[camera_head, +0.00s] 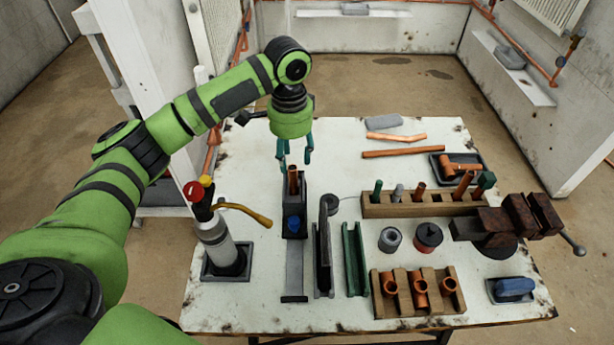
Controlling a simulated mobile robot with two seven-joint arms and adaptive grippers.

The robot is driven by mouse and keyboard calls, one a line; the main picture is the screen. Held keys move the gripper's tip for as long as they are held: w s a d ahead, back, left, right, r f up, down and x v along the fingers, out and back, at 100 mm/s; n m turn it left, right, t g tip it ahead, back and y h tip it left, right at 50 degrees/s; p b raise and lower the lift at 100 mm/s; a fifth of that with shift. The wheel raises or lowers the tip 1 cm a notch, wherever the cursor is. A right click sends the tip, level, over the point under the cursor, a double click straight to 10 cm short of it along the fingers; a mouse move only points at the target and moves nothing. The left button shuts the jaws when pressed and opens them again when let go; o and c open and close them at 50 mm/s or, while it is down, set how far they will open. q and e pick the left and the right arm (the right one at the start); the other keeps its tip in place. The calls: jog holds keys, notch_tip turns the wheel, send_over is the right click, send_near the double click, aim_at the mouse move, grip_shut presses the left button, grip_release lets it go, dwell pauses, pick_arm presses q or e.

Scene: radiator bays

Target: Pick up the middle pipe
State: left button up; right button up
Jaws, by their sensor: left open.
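A wooden rack (411,311) at the front right of the table holds three copper pipe pieces side by side. The middle pipe (420,291) lies between the left piece (390,284) and the right piece (449,285). My left gripper (296,160) points down over the back left of the table, open, well away from this rack. A short upright copper piece (293,182) stands in a dark holder (292,213) just below its fingers; I cannot tell whether they touch. My right gripper is not in view.
A torch with a brass nozzle (243,213) stands at left. A longer wooden block (425,206) holds several upright tools and pipe pieces. A vise (497,223) sits at right. Copper pipes (403,152) lie at the back.

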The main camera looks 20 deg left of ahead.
aim_at(292, 168)
pick_arm(q)
jog(key=shift+s+a+f+p, duration=0.15)
jog(key=shift+s+f+p, duration=0.05)
jog(key=shift+f, duration=0.3)
jog(key=shift+s+a+f+p, duration=0.15)
jog(key=shift+f+p, duration=0.05)
jog(key=shift+f, duration=0.3)
jog(key=f, duration=0.1)
jog(key=f+p, duration=0.1)
jog(key=shift+w+d+f, duration=0.1)
jog(key=shift+d+f, duration=0.25)
jog(key=shift+f, duration=1.05)
grip_shut()
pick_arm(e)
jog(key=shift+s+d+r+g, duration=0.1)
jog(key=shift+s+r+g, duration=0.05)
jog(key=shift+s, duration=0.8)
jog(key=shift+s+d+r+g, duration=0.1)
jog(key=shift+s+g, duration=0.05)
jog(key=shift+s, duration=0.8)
